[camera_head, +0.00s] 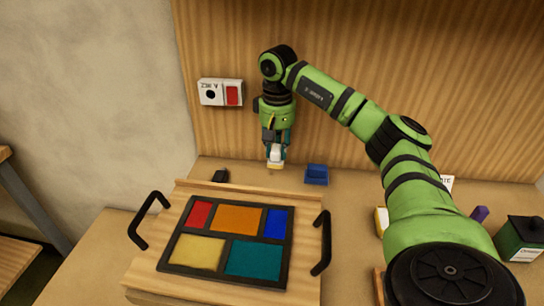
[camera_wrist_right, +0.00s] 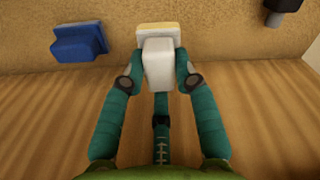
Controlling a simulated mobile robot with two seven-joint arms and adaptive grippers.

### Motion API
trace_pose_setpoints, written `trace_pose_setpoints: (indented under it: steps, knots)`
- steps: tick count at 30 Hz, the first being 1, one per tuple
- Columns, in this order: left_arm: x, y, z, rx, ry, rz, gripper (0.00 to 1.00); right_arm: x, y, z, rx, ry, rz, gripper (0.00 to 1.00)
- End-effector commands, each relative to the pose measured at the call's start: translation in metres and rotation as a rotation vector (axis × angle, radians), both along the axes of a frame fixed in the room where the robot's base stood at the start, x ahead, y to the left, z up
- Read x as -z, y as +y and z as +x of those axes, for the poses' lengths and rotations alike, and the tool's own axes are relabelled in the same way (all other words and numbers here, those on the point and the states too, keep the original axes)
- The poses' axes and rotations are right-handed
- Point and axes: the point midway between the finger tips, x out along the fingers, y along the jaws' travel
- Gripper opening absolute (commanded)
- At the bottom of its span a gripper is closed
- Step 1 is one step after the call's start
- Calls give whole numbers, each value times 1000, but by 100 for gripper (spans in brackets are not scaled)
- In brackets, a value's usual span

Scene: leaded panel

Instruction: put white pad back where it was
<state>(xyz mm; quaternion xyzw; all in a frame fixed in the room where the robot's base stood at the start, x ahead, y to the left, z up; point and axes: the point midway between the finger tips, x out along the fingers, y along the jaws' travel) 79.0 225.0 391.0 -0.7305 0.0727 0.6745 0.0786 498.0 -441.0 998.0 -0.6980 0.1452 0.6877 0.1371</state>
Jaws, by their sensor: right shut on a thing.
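The white pad (camera_wrist_right: 158,62) is a small pale block with a yellowish layer at its far end. My right gripper (camera_head: 276,145) is shut on the white pad, which also shows below the fingertips in the head view (camera_head: 275,160). The teal fingers press on both of its sides in the wrist view (camera_wrist_right: 158,78). The pad is near the back of the bench, behind the leaded panel; I cannot tell if it touches the bench top. My left gripper is not in view.
A blue block (camera_head: 316,174) sits just right of the pad. A small black object (camera_head: 220,175) lies to its left. The leaded panel (camera_head: 228,238) lies on a wooden board with black handles (camera_head: 321,244). A box with a red switch (camera_head: 233,95) is on the back wall.

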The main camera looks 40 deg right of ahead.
Motion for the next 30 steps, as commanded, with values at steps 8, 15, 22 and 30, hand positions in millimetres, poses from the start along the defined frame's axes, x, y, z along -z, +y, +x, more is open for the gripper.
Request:
trace_pose_setpoints:
  steps: [8, 15, 22, 30]
  knots:
    - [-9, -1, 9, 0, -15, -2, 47, 21, 4, 13, 1, 5, -1, 0]
    - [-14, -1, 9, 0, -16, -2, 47, 49, 4, 13, 1, 1, -1, 0]
    - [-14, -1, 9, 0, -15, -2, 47, 50, 4, 14, 1, -1, -1, 0]
    - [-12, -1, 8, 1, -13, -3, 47, 53, 4, 13, 2, 0, -1, 53]
